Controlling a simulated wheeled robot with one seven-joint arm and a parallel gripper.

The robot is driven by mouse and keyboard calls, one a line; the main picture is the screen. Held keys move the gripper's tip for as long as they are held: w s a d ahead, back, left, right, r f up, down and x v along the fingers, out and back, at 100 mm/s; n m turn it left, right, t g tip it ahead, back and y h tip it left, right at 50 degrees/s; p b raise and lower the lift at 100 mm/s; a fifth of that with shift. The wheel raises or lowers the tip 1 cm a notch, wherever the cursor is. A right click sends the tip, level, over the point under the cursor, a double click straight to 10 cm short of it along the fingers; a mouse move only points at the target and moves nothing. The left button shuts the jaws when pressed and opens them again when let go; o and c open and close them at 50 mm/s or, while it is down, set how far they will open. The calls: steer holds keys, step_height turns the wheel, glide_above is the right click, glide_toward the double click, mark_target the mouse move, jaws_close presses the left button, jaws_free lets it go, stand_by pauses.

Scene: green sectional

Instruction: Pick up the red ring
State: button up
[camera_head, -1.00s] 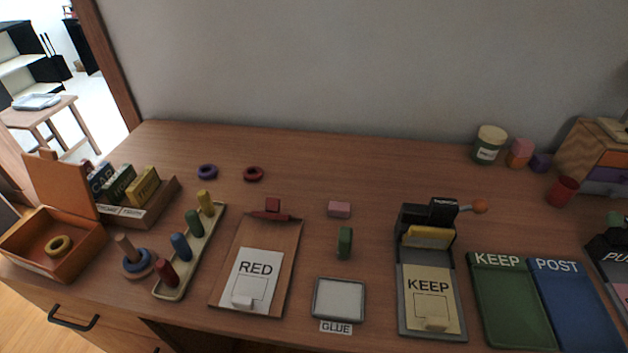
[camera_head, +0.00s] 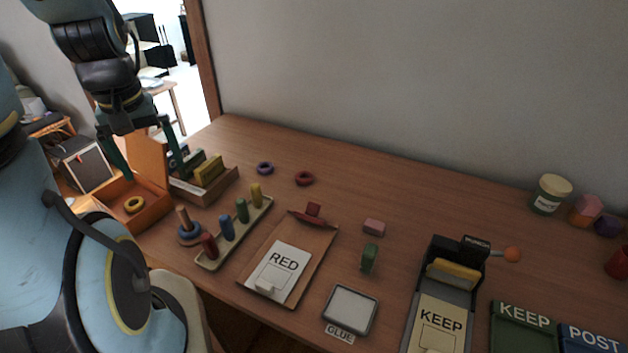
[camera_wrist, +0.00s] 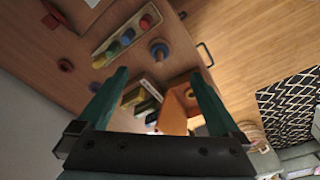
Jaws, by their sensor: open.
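The red ring (camera_head: 304,178) lies flat on the wooden desk toward the back, right of a purple ring (camera_head: 265,168). In the wrist view the red ring (camera_wrist: 66,65) is at the left, outside the jaws, and the purple ring (camera_wrist: 95,86) is beside the left finger. My gripper (camera_head: 143,158) hangs above the orange box at the desk's left end, well left of the red ring. Its green fingers (camera_wrist: 158,76) are spread, with nothing held between them.
The orange box (camera_head: 161,211) holds a yellow ring. A ring peg (camera_head: 183,218), a tray of colored pegs (camera_head: 208,262) and a book holder (camera_head: 226,180) stand nearby. A RED clipboard (camera_head: 314,262) lies in front of the red ring. Desk behind the ring is clear.

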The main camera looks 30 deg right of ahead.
steer(key=w+d+f+n+b, duration=0.2)
steer(key=w+d+f+b, duration=0.1)
steer(key=w+d, duration=0.5)
steer(key=n+g+b, duration=0.1)
steer(key=n+b, duration=0.7)
steer(key=n, duration=0.1)
glide_above(306, 172)
steer(key=s, duration=0.2)
step_height(306, 172, down, 14)
steer(key=f+p, duration=0.1)
steer(key=f, duration=0.2)
steer(key=f+p, duration=0.1)
steer(key=f, duration=0.2)
steer(key=a+f+p, duration=0.1)
steer(key=f, duration=0.2)
steer(key=shift+w+f, duration=0.1)
steer(key=shift+f, duration=0.25)
steer(key=c, duration=1.3)
